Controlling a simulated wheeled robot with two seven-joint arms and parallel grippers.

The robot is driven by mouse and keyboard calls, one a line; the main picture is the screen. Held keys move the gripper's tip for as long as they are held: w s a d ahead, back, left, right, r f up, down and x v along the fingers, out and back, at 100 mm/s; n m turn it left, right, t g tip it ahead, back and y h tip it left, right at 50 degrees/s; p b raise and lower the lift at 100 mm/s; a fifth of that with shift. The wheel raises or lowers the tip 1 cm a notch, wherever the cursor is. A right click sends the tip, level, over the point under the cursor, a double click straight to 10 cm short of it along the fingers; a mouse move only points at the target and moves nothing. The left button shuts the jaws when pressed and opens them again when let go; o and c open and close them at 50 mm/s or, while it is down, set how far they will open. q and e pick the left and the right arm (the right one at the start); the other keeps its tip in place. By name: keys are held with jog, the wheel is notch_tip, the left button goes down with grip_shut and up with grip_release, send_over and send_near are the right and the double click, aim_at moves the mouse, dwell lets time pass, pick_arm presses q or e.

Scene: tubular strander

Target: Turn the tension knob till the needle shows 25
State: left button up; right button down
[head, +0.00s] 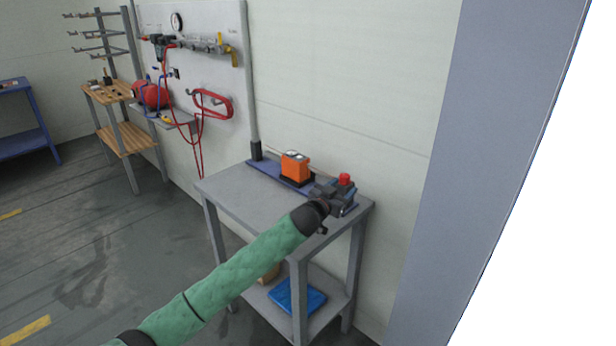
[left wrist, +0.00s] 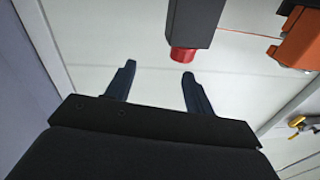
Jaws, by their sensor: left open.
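The red knob (head: 344,179) sits at the right end of a blue base on the grey table. In the left wrist view the red knob (left wrist: 183,54) is on the end of a dark grey block (left wrist: 195,18). An orange unit (head: 295,166), probably the gauge, stands left of it; its edge shows in the left wrist view (left wrist: 300,45). No needle is readable. My left gripper (head: 340,199) is close to the knob, partly overlapping the block. In the left wrist view its fingers (left wrist: 157,72) are open and empty, with the knob beyond the right fingertip. My right gripper is out of view.
The grey table (head: 238,198) has free top left of my arm. A wall panel (head: 212,70) with hoses and a pressure gauge hangs behind left. A grey column (head: 470,150) stands on the right.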

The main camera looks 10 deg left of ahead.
aim_at(342, 180)
pick_arm(q)
jog(key=shift+w+a+f+n+y, duration=0.15)
jog(key=shift+w+a+n+y, duration=0.15)
jog(key=shift+a+n+y, duration=0.25)
jog(key=shift+w+a+f+n+y, duration=0.1)
jog(key=shift+w+a+n+y, duration=0.2)
jog(key=shift+a, duration=0.3)
jog(key=p+x, duration=0.2)
jog(key=x, duration=0.4)
jog(key=shift+w, duration=0.1)
jog(key=shift+w+d, duration=0.25)
jog(key=shift+w, duration=0.25)
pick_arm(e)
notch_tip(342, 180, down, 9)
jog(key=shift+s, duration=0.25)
pick_arm(q)
jog(key=shift+c, duration=0.3)
jog(key=c, duration=0.9)
